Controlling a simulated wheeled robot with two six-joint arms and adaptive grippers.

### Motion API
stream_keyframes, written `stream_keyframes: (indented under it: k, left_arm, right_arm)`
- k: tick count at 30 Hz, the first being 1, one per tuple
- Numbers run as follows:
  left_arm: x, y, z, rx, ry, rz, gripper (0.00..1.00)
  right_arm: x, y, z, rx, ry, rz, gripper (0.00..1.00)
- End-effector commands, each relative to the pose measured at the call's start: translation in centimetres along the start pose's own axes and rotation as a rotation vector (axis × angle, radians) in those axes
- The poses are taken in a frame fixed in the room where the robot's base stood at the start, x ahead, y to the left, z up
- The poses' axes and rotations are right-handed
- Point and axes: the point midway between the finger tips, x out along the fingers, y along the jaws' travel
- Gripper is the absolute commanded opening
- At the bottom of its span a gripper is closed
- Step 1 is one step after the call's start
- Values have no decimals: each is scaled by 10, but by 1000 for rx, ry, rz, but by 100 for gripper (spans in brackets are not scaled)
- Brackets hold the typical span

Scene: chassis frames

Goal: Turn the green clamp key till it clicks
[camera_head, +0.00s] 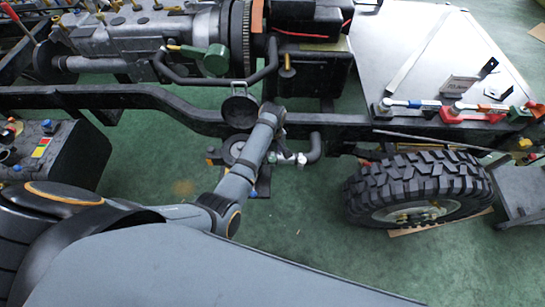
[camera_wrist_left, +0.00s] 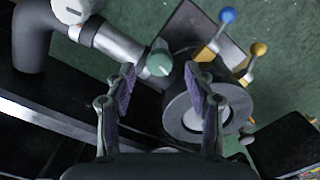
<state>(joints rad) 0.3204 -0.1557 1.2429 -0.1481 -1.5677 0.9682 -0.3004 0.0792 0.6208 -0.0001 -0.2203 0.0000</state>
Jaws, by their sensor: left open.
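The green clamp key (camera_wrist_left: 158,65) shows in the left wrist view as a small rounded green knob with a pale line on its face, at the end of a silver pipe (camera_wrist_left: 118,45). My left gripper (camera_wrist_left: 161,80) is open, with one finger to each side of the key in that view. I cannot tell whether either finger touches it. In the head view my left arm reaches up over the chassis frame and hides most of the gripper and the key. My right gripper is not in view.
A round grey flange (camera_wrist_left: 190,115) sits close beside the right finger. A blue-ball lever (camera_wrist_left: 227,17) and a yellow-ball lever (camera_wrist_left: 258,49) stand beyond. The black frame rail (camera_head: 180,105) and engine lie behind the arm; a large tyre (camera_head: 420,185) stands to the right.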

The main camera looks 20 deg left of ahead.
Motion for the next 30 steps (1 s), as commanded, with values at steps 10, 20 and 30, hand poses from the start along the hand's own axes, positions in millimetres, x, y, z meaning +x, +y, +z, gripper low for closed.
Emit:
stream_keyframes:
  k: [10,20,30]
  left_arm:
    - [27,0,0,0,0,1,54]
    - [26,0,0,0,0,1,31]
    - [26,0,0,3,0,0,0]
  right_arm:
    - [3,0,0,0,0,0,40]
    - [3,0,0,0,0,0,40]
    - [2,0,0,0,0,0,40]
